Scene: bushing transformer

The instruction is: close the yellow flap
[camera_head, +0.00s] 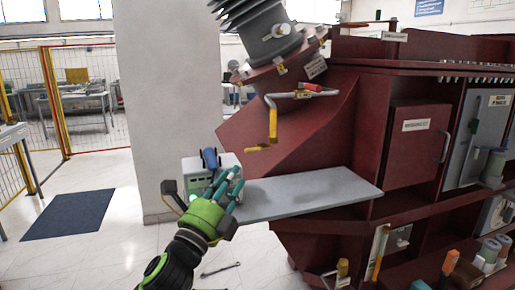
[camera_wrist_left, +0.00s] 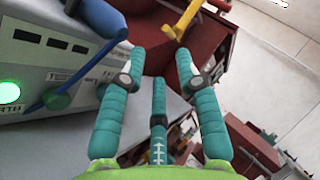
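A small flat yellow piece (camera_head: 258,148), which may be the yellow flap, shows in the head view below a yellow bent handle (camera_head: 273,122) on the dark red transformer (camera_head: 300,120). I cannot tell whether it is open or closed. A yellow handle (camera_wrist_left: 187,18) also shows at the top of the left wrist view. My left gripper (camera_head: 231,180), green with teal fingers, is over the left end of the grey shelf, in front of a grey box (camera_head: 194,172). In the left wrist view its fingers (camera_wrist_left: 160,66) are spread with nothing between them. My right gripper is out of view.
The grey box has a blue lever (camera_wrist_left: 80,72) and a lit green lamp (camera_wrist_left: 9,93), close to the left of my fingers. The grey shelf (camera_head: 310,192) extends right. A white pillar (camera_head: 165,90) stands behind. Yellow fencing (camera_head: 55,100) is at far left.

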